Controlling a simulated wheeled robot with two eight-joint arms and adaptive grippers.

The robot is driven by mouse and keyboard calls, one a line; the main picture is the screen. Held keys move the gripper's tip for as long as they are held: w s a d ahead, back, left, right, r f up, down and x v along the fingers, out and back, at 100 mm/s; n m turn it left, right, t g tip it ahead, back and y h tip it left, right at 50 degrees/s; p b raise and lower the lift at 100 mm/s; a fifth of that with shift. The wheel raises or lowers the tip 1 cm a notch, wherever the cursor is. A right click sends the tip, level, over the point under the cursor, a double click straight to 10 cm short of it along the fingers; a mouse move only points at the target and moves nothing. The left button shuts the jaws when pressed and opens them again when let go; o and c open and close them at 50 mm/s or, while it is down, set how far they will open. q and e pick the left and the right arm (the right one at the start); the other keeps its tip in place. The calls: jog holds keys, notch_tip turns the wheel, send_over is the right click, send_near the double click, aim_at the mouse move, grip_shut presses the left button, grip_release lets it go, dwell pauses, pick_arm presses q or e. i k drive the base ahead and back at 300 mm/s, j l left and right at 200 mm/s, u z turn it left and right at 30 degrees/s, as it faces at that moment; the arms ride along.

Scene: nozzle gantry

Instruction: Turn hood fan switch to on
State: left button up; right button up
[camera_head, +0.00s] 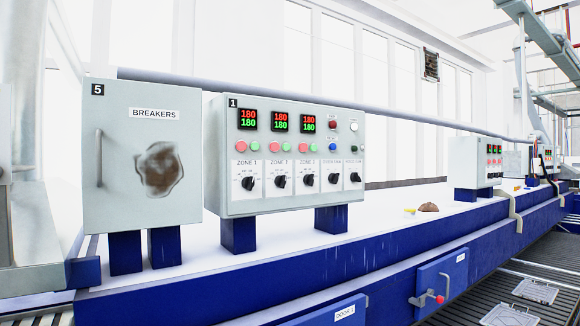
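A grey control box (270,206) marked 1 stands on blue legs at the middle left. Along its bottom is a row of black rotary switches. The three left ones are labelled as zones, starting with the zone 1 switch (249,183). The two right ones, the fourth switch (334,179) and the fifth switch (355,177), have labels too small to read surely, so I cannot tell which is the hood fan switch. The exact settings of their knobs are also too small to read. Neither gripper is in view.
A grey breakers cabinet (120,200) stands left of the box. A long rail (420,120) runs behind. A blue beam (220,275) with a red-tipped handle (440,299) lies in front. Another control box (460,165) stands farther right. The space before the switches looks clear.

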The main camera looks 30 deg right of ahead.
aim_at(354, 176)
jog(key=z, duration=1.6)
